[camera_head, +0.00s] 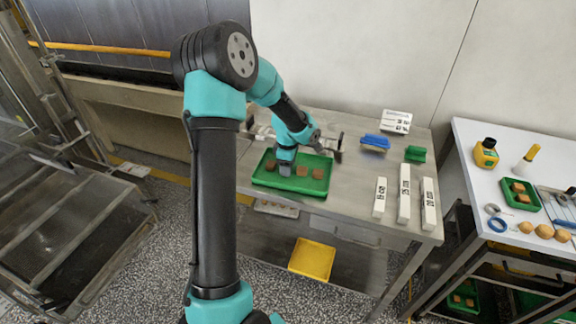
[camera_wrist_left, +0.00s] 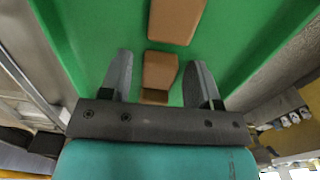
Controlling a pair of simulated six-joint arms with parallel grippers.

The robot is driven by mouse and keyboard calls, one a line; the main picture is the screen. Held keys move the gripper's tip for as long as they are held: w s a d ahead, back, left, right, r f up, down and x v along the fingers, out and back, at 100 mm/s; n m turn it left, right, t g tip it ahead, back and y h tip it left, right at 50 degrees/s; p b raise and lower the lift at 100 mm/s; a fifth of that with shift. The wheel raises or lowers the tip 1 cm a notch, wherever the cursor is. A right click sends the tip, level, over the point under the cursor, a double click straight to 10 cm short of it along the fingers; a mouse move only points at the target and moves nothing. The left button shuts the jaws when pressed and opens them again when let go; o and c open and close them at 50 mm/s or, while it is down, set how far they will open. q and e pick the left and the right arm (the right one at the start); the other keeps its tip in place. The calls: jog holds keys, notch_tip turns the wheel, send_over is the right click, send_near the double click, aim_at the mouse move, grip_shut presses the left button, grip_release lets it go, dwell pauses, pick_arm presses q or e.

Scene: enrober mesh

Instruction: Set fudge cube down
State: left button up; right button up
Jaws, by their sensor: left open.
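A green tray (camera_head: 262,180) lies on the steel table and holds several brown fudge cubes. My left gripper (camera_head: 286,170) points down into the tray, between one fudge cube (camera_head: 270,165) on its left and two on its right (camera_head: 302,171) (camera_head: 318,174). In the left wrist view, my left gripper is open, with a fudge cube (camera_wrist_left: 161,70) between its two fingers and a gap on either side. Another cube (camera_wrist_left: 177,18) lies beyond the fingertips on the green tray floor (camera_wrist_left: 235,45). My right gripper is not in view.
To the right on the steel table (camera_head: 345,205) are a blue item (camera_head: 376,142), a green holder (camera_head: 415,154) and several white labelled bars (camera_head: 404,195). A white side table (camera_head: 480,150) holds a yellow bottle (camera_head: 486,155) and a small green tray. A yellow tray (camera_head: 312,260) sits below.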

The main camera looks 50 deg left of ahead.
pick_arm(q)
notch_tip(320, 180, up, 12)
jog(key=shift+r, duration=0.15)
dwell(0.4)
dwell(0.3)
